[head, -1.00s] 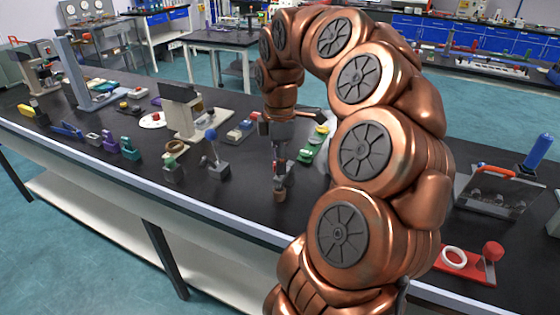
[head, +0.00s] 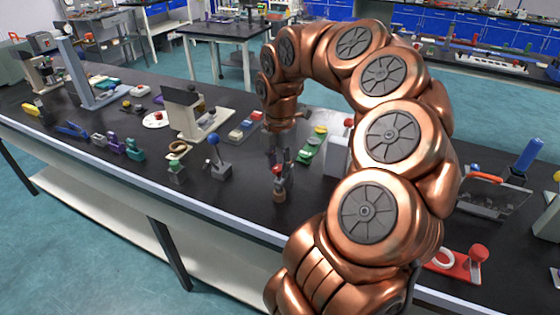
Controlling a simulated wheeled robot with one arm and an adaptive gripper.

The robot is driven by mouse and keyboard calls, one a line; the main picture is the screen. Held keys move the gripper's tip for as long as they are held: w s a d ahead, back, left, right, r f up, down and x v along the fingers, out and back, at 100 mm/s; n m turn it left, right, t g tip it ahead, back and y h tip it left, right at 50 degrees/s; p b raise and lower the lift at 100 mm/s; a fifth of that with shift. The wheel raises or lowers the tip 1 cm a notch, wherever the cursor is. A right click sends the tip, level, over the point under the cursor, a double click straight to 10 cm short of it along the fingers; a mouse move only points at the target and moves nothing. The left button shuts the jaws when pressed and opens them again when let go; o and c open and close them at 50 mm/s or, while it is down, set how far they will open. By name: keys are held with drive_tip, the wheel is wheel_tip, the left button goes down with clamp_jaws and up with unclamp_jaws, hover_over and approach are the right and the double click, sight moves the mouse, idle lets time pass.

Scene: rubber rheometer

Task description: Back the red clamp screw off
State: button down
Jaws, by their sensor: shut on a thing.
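My gripper (head: 279,160) points down over the middle of the bench, right of the blue-knobbed stand. It is shut on a small red piece (head: 278,169), which seems to be the red clamp screw. The fingers hide most of it. Below the red piece is a narrow grey part, with a small brown piece (head: 280,196) at its lower end, close to the bench top. At this size I cannot tell how the screw sits in its clamp.
A blue-knobbed stand (head: 214,145) is left of my gripper, and a green piece (head: 312,146) is behind it to the right. A beige-grey instrument (head: 185,110) stands farther left. A red base (head: 458,266) lies at the right front. The black bench (head: 235,205) is clear in front.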

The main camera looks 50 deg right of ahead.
drive_tip(key=shift+n, duration=0.3)
drive_tip(key=shift+r+n+p, duration=0.25)
drive_tip(key=shift+n+p, duration=0.65)
drive_tip(key=shift+n, duration=0.1)
drive_tip(key=shift+f+n+p, duration=0.3)
drive_tip(key=shift+n+p, duration=0.2)
drive_tip(key=shift+n, duration=0.8)
drive_tip(key=shift+r+n+p, duration=0.2)
drive_tip(key=shift+n+p, duration=1.15)
drive_tip(key=shift+n, duration=0.55)
drive_tip(key=shift+f+n, duration=0.2)
drive_tip(key=shift+n, duration=0.2)
